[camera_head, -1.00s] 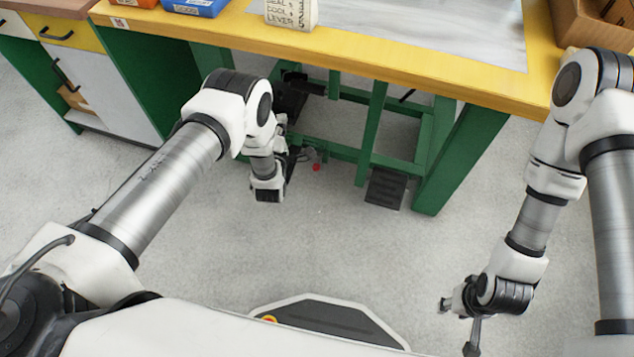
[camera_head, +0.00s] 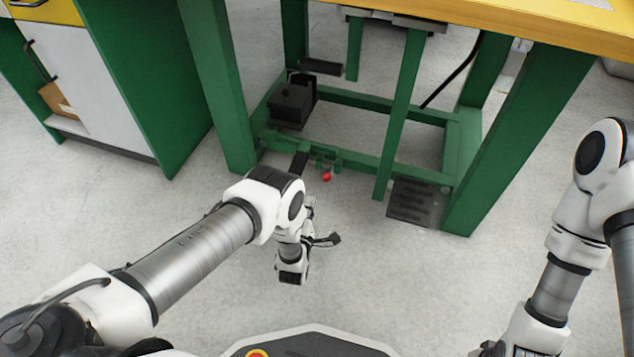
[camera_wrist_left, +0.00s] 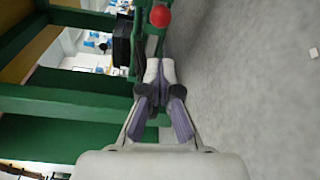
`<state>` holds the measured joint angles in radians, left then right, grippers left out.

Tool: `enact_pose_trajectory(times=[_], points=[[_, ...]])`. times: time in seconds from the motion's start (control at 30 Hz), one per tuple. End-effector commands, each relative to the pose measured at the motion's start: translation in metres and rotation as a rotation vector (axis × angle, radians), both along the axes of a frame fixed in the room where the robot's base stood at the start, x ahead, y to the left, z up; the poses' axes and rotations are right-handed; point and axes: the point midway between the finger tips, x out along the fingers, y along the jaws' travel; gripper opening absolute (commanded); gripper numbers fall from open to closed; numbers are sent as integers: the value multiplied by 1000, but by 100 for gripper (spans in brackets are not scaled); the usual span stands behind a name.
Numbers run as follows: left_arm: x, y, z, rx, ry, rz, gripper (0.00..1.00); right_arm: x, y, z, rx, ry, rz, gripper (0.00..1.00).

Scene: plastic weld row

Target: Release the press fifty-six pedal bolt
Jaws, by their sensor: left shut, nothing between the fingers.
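A small red knob (camera_head: 326,177), which looks like the handle of the pedal bolt, sits low at the green bench frame's front rail. In the left wrist view the red knob (camera_wrist_left: 161,16) is at the top, beyond the fingertips and apart from them. My left gripper (camera_head: 308,207) is low in front of the rail, nearer than the knob, largely hidden by its own wrist. In the left wrist view its fingers (camera_wrist_left: 159,72) are together and empty. A black ribbed pedal (camera_head: 412,201) lies on the floor right of the knob. My right gripper (camera_head: 494,349) is cut off at the bottom edge.
The green front rail (camera_head: 350,160) and upright legs (camera_head: 398,120) stand close behind the knob. A black box (camera_head: 292,104) sits behind it to the left. A white and green cabinet (camera_head: 90,90) stands at the left. The grey floor in front is clear.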

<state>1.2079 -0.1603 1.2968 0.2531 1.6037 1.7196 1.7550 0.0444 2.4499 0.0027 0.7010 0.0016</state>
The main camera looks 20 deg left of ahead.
Motion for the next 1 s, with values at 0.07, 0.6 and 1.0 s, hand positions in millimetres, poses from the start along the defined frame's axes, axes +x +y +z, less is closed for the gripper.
enact_pose_trajectory(times=[0.07, 0.6, 1.0], points=[[1, 0, -1, 0, 0, 0, 0, 0, 0, -1, 0, 0, 0, 40], [87, 9, -10, 0, -4, 1, 0, 9, -1, -62, -5, -24, 5, 40], [100, 10, -6, 0, 1, 0, 0, 13, -1, -66, -7, -35, 10, 40]])
